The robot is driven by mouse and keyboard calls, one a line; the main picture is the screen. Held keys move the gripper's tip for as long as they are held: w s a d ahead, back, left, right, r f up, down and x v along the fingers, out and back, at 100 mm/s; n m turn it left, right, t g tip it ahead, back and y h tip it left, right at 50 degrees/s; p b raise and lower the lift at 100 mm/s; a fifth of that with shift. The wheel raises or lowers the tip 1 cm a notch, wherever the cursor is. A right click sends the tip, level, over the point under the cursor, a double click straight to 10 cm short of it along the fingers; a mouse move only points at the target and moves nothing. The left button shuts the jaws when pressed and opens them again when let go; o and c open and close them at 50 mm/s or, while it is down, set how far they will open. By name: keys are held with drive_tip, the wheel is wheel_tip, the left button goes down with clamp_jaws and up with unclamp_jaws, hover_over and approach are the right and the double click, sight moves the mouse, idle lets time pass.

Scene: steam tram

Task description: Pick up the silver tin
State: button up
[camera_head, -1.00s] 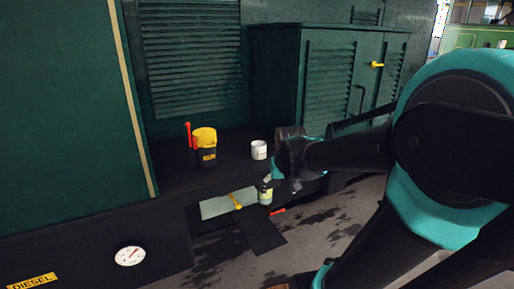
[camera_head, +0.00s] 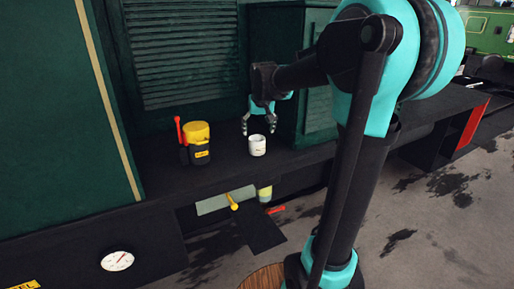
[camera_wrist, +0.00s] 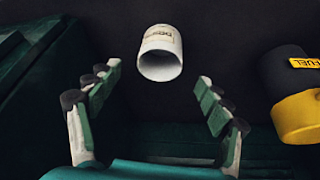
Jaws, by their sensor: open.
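The silver tin (camera_head: 257,146) is a small, pale, open-topped cylinder. It stands upright on the dark ledge, in front of the green cabinet. My gripper (camera_head: 259,128) is open and empty just above the tin, its fingers pointing down. I see no contact between fingers and tin.
The green cabinet (camera_head: 312,82) rises close behind and right. A yellow-handled flap (camera_head: 233,202) and a pale cylinder (camera_head: 264,193) sit below the ledge edge.

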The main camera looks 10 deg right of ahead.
sight(257, 144)
drive_tip(key=x, duration=0.9)
drive_tip(key=shift+s, duration=0.15)
drive_tip(key=shift+c, duration=0.5)
drive_tip(key=c, duration=1.2)
drive_tip(key=shift+o, duration=0.2)
